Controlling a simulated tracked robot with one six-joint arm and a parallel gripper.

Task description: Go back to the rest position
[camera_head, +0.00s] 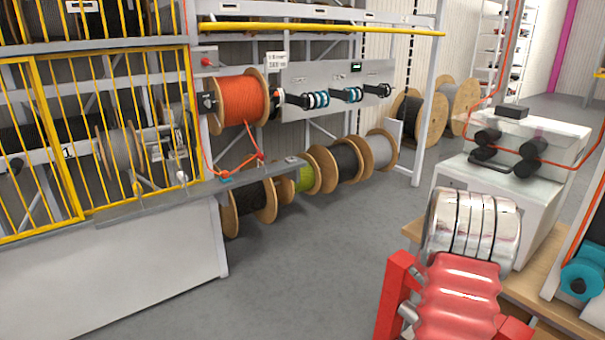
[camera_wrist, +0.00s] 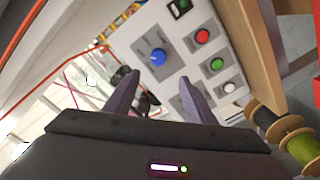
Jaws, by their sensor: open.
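My gripper (camera_wrist: 158,75) shows in the wrist view as two dark purple fingers, spread apart with nothing held between them. Beyond the fingers is a light grey control panel (camera_wrist: 208,68) with a blue knob (camera_wrist: 158,57), a red button (camera_wrist: 202,36), a green button (camera_wrist: 217,64) and a white button (camera_wrist: 229,87). The fingertips overlap the panel's lower left part in the picture; I cannot tell how far off it is. My gripper is not seen in the head view.
An orange cable reel (camera_head: 241,101) hangs on the rack at left, with several reels such as a grey one (camera_head: 381,149) on the floor below. A yellow cage (camera_head: 88,135) stands far left. A white machine (camera_head: 512,165) stands at right. The grey floor (camera_head: 300,260) between is clear.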

